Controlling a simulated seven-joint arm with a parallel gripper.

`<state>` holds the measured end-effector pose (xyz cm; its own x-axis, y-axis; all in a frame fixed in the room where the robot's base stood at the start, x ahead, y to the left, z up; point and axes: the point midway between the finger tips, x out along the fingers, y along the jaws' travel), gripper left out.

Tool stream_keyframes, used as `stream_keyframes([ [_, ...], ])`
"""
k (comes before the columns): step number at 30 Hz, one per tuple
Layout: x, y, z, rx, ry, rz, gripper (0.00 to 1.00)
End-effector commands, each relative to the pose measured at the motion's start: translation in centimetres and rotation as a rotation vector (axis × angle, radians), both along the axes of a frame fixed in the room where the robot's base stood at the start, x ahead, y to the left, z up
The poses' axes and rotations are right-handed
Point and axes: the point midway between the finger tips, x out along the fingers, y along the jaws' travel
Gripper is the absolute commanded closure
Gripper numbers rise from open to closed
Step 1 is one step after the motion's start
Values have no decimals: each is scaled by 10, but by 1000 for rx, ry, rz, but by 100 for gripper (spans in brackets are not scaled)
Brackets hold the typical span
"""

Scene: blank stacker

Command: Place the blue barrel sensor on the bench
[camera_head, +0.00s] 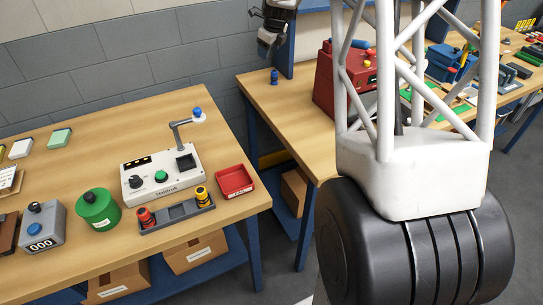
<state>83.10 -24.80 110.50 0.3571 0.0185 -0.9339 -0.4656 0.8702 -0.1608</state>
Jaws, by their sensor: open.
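A small blue barrel-shaped piece (274,77) stands upright on the far bench (262,98), near its left back edge; I take it for the blue barrel sensor. My gripper (265,50) is at the top of the picture, seen small and dark, above and slightly left of this piece. A visible gap separates them in the picture, and the gripper is open and empty.
A rack (178,213) holds a red barrel and a yellow barrel, beside a red tray (235,181). A green canister (98,209) and grey counter box (42,228) stand leftward. A red machine (342,82) stands right of the blue piece. A gap separates the benches.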

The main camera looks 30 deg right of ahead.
Motion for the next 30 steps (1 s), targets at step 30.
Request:
stream_keyframes([
  [30, -288, 184, 82, -474, 35, 1415, 40],
])
